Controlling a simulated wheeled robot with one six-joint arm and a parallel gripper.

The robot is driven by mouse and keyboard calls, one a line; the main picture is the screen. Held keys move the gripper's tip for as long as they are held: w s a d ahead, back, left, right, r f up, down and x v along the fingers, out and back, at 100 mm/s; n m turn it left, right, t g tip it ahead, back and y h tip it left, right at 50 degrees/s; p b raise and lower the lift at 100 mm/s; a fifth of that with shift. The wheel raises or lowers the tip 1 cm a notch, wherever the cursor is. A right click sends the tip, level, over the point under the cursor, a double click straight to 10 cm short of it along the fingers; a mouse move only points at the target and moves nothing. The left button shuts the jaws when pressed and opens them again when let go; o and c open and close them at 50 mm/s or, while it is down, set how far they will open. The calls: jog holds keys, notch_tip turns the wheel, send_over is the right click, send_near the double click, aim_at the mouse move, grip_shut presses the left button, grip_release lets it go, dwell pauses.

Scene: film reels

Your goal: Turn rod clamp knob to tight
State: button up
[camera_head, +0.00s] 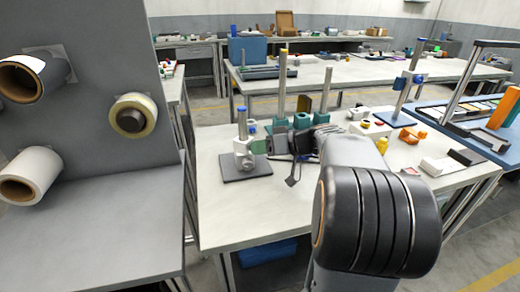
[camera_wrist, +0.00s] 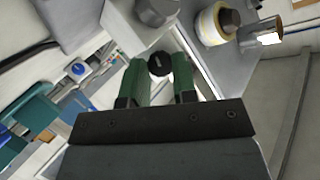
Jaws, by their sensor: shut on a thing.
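The rod clamp (camera_head: 243,156) is a pale block on an upright metal rod with a blue top. It stands on a dark base plate (camera_head: 246,168) on the near white table. My gripper (camera_head: 257,146) reaches it from the right, with green fingers at the clamp's side. In the wrist view, a round black knob (camera_wrist: 159,64) with a small light mark sits between the tips of both green fingers, and my gripper (camera_wrist: 158,72) is shut on it. A second dark knob (camera_wrist: 156,10) shows beyond it. The knob's tight or loose setting cannot be read.
Teal holders with tall rods (camera_head: 301,119) stand close behind my gripper. Yellow and orange parts (camera_head: 411,135) and a white box (camera_head: 436,166) lie to the right. A grey panel with reels (camera_head: 134,116) rises at left. The table's front left is clear.

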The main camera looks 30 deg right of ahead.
jog(key=o, duration=0.9)
jog(key=shift+o, duration=0.2)
jog(key=p+v, duration=0.1)
jog(key=v, duration=1.2)
jog(key=shift+s+d+p, duration=0.25)
jog(key=shift+s+p, duration=0.05)
jog(key=shift+p, duration=0.05)
jog(key=shift+r, duration=0.15)
